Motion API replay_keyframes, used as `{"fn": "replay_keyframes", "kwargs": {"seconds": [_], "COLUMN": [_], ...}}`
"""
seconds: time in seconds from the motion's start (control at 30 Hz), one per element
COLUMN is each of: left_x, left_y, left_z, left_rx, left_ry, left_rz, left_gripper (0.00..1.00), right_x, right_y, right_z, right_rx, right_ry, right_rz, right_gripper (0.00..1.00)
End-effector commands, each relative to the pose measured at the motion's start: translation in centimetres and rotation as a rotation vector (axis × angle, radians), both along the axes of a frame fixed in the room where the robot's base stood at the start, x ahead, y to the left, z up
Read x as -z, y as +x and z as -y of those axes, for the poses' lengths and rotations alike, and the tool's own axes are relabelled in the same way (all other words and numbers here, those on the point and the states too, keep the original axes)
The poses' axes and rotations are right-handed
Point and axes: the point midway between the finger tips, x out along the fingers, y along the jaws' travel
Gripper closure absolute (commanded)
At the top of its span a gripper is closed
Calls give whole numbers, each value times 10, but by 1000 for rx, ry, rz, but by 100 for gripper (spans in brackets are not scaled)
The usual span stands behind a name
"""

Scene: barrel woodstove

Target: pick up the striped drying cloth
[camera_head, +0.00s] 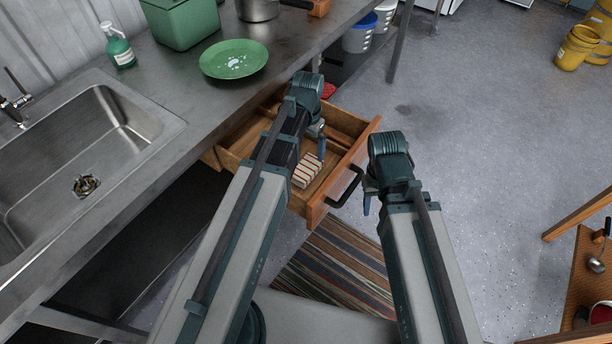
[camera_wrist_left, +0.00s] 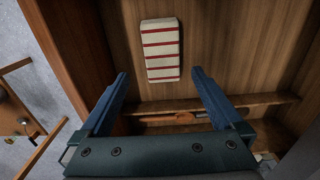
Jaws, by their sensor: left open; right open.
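The striped drying cloth (camera_head: 307,170) is a small folded white block with red stripes, lying in the open wooden drawer (camera_head: 333,191). In the left wrist view the cloth (camera_wrist_left: 161,51) lies flat on the drawer floor, beyond my fingertips. My left gripper (camera_wrist_left: 158,84) is open and empty above the drawer, its two blue fingers spread to either side of the cloth's near end, apart from it. In the head view the left gripper (camera_head: 320,140) is partly hidden by its own arm. My right gripper (camera_head: 368,197) is outside the drawer, near its black handle (camera_head: 347,188), and holds nothing visible.
A green plate (camera_head: 234,59), green bin (camera_head: 181,22), soap bottle (camera_head: 118,46) and sink (camera_head: 85,150) are on the metal counter. A wooden-handled item (camera_wrist_left: 170,119) lies in another drawer compartment. A striped rug (camera_head: 335,265) is on the floor.

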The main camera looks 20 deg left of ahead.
Motion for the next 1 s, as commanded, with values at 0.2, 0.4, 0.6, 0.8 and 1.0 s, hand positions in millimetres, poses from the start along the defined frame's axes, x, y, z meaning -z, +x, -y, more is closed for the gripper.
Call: {"fn": "replay_keyframes", "kwargs": {"seconds": [0.2, 0.4, 0.6, 0.8, 1.0], "left_x": [34, 36, 43, 66, 87], "left_y": [0, 0, 0, -1, -1], "left_z": [0, 0, -1, -4, -4], "left_rx": [0, 0, 0, -1, 0], "left_ry": [0, 0, 0, 0, 0], "left_rz": [0, 0, 0, 0, 0], "left_gripper": [0, 0, 0, 0, 0], "right_x": [34, 36, 43, 66, 87], "right_y": [0, 0, 0, 0, 0], "right_z": [0, 0, 0, 0, 0], "right_rx": [-1, -1, -1, -1, -1], "right_ry": [0, 0, 0, 0, 0], "right_rz": [0, 0, 0, 0, 0], "right_gripper": [50, 50, 50, 50, 50]}}
